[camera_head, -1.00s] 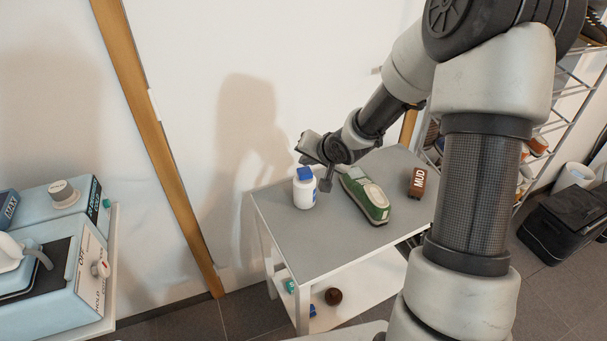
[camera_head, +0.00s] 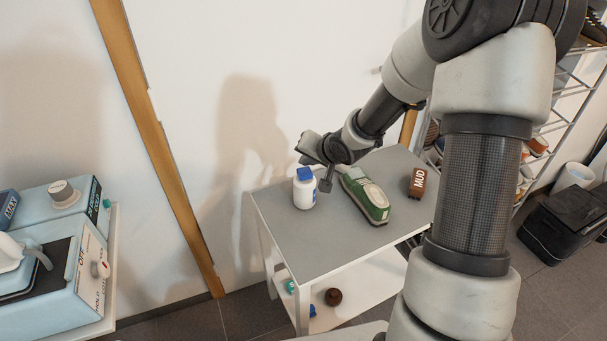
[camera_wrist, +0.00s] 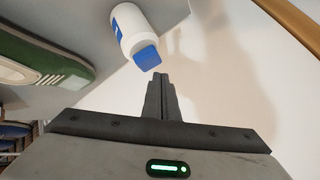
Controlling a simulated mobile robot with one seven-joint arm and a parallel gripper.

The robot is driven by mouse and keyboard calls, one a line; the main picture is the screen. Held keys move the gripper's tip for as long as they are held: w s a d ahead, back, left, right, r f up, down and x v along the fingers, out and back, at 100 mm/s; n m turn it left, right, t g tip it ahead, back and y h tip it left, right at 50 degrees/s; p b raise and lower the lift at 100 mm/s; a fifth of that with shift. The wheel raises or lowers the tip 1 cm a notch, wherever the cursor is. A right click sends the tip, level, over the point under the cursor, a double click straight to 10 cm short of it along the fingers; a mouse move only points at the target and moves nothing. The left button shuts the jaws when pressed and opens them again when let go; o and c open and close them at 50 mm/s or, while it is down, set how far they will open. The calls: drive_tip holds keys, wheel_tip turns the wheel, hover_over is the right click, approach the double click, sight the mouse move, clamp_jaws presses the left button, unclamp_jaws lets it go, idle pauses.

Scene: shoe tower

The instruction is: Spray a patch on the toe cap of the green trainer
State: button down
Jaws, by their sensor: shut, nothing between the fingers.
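The green trainer (camera_head: 368,196) with a pale top and sole lies on the grey table, and its side shows in the wrist view (camera_wrist: 40,62). A white spray bottle (camera_head: 304,192) with a blue top stands to the left of the trainer. In the wrist view the bottle (camera_wrist: 130,30) has its blue top (camera_wrist: 147,57) close to the fingertips. My gripper (camera_head: 326,187) is beside the bottle, between it and the trainer in the head view. Its fingers (camera_wrist: 157,80) are closed together with nothing between them. Whether they touch the bottle I cannot tell.
A brown bottle marked MUD (camera_head: 417,182) stands right of the trainer. The grey table (camera_head: 318,240) has bare surface at the front. A lower shelf holds small items, including a dark round one (camera_head: 333,297). A pale blue machine (camera_head: 55,270) stands at left, a wire rack (camera_head: 560,110) at right.

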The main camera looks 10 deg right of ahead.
sight(307, 174)
idle(0.4)
drive_tip(key=shift+f, duration=0.45)
drive_tip(key=shift+f+b, duration=0.55)
drive_tip(key=shift+b, duration=0.05)
idle(0.5)
drive_tip(key=shift+r, duration=0.1)
drive_tip(key=shift+r+p, duration=0.9)
drive_tip(key=shift+p, duration=0.2)
drive_tip(key=shift+r, duration=0.1)
wheel_tip(307, 174, up, 6)
drive_tip(key=p, duration=0.6)
idle(2.0)
